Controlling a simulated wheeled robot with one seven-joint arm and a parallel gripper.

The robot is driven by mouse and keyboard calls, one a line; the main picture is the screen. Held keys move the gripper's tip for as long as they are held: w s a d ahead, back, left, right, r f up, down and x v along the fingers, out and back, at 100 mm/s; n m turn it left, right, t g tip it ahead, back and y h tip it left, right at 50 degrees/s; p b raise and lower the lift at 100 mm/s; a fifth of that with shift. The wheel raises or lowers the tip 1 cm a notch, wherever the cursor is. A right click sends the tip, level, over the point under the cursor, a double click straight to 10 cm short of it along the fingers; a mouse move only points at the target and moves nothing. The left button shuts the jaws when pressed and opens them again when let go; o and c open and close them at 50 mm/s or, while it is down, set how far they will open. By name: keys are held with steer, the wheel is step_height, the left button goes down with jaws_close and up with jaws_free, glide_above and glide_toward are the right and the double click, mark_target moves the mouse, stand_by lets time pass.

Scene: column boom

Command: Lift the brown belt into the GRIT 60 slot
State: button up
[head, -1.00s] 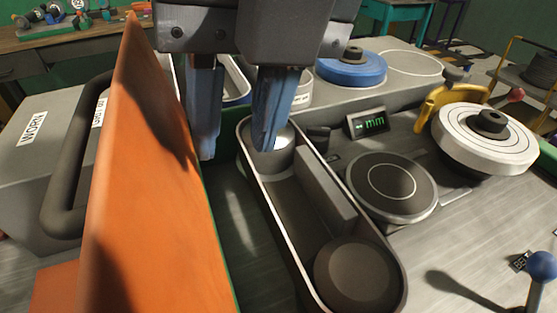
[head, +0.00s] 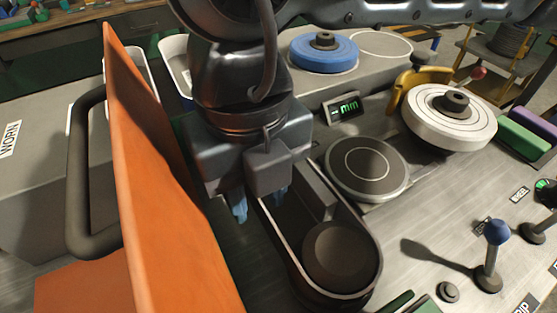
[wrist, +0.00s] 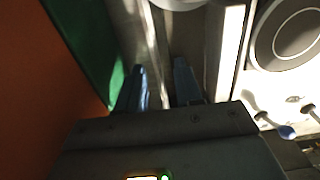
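The brown belt (head: 283,255) is a long upright loop around a front drum (head: 340,257) and a rear drum, with its pale upper edge showing. My gripper (head: 257,203) points down at the left run of the loop and hides the rear part of it. In the wrist view its two blue fingers are apart (wrist: 158,72). The left finger appears outside the loop and the right finger inside it, with the belt's edge between them. I cannot tell whether either touches it. I cannot read a GRIT 60 label in the current frames.
An orange panel (head: 150,180) stands upright close to the left of my gripper. Beyond it is a grey box with a WORN label (head: 8,140). White bins (head: 174,62) stand at the back. A dark disc (head: 367,168) and a blue-knobbed lever (head: 497,233) are to the right.

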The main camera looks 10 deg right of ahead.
steer(key=shift+f, duration=0.1)
jaws_close()
stand_by(0.6)
